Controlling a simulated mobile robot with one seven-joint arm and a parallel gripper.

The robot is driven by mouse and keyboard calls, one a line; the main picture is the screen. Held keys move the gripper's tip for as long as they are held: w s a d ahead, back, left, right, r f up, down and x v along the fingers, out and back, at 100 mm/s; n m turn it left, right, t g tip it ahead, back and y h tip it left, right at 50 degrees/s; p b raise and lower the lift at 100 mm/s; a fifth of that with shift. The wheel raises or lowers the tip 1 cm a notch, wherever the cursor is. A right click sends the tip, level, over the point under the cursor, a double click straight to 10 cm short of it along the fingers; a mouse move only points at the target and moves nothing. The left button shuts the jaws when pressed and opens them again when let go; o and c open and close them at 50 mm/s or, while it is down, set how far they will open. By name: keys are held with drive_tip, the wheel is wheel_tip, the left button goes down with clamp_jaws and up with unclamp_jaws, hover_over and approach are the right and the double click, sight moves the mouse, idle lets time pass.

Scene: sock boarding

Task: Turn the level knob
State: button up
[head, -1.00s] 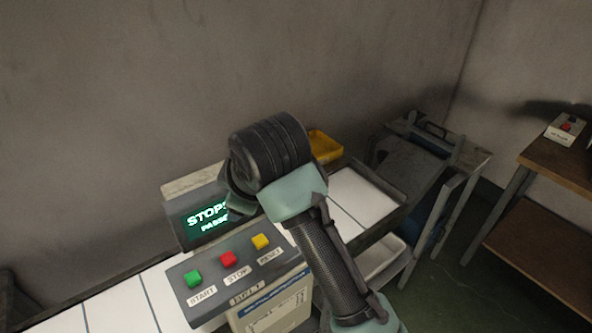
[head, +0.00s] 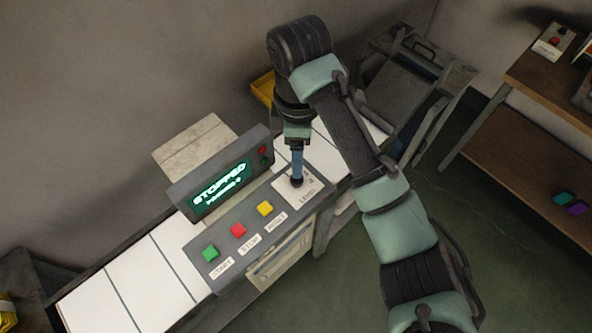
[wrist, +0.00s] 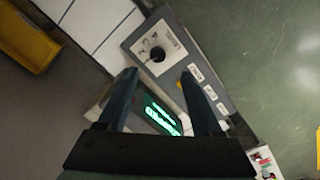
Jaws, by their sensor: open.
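The level knob (wrist: 157,54) is small, round and black, on a white numbered plate (wrist: 146,41) at the end of the belt control panel (head: 246,221). In the head view the knob (head: 297,182) shows right at the tips of my gripper (head: 297,177), which points down at it. In the wrist view my gripper (wrist: 158,76) is open, its two blue fingers spread wide. The knob lies just beyond the fingertips, in line with the gap between them. I cannot tell whether the fingertips reach down beside the knob. Nothing is held.
Green (head: 211,252), red (head: 238,230) and yellow (head: 265,208) buttons line the panel beside the knob. The lit display (head: 220,186) reads STOPPED and stands behind them. A white belt (head: 130,285) runs past. A yellow bin (head: 263,88) stands behind my arm.

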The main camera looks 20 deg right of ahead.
sight(297, 181)
drive_tip(key=f+b, duration=0.2)
drive_tip(key=f, duration=0.1)
drive_tip(key=f+b, duration=0.1)
drive_tip(key=f, duration=0.3)
drive_tip(key=shift+w+f+b, duration=0.2)
drive_tip(key=shift+f+b, duration=0.05)
drive_tip(key=shift+b, duration=0.1)
drive_tip(key=shift+f+p, duration=0.2)
drive_tip(key=shift+p, duration=0.1)
drive_tip(key=shift+w+f, duration=0.1)
drive_tip(key=shift+f, duration=0.65)
clamp_jaws()
